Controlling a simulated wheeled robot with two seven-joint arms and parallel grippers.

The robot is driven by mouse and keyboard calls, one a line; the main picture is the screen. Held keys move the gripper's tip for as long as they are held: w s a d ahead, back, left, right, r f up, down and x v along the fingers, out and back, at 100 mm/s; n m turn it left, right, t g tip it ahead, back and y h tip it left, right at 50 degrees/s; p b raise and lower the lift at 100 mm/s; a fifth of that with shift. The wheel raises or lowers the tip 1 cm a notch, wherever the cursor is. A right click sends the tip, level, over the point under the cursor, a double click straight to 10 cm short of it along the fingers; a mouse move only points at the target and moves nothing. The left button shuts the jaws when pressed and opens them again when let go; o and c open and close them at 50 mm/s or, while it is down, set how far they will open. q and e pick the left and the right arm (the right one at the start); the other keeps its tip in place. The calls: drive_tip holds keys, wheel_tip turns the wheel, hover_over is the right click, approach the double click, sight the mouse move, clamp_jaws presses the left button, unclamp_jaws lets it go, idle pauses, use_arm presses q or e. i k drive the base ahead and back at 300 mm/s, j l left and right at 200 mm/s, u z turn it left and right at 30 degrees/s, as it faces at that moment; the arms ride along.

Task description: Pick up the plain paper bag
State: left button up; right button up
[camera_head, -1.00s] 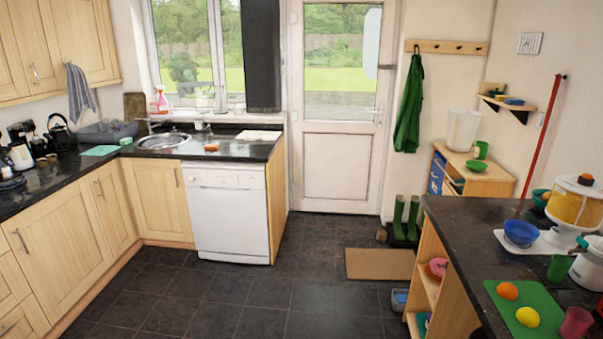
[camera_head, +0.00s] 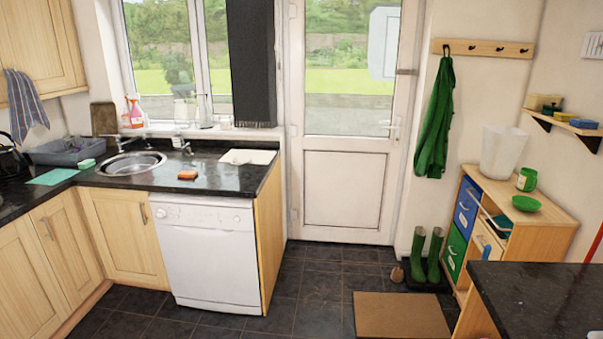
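No thing in view is clearly a plain paper bag. A plain white, open-topped upright container (camera_head: 503,153) stands on the wooden cabinet (camera_head: 541,211) at the right. It could be a bag or a bin; I cannot tell which. Neither of my grippers shows in the head view.
A dark worktop (camera_head: 540,298) fills the lower right corner. A green mug (camera_head: 527,179) and green bowl (camera_head: 526,203) sit near the white container. The tiled floor (camera_head: 308,287) is clear in the middle.

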sight(241, 156)
drive_tip(key=i, duration=3.3)
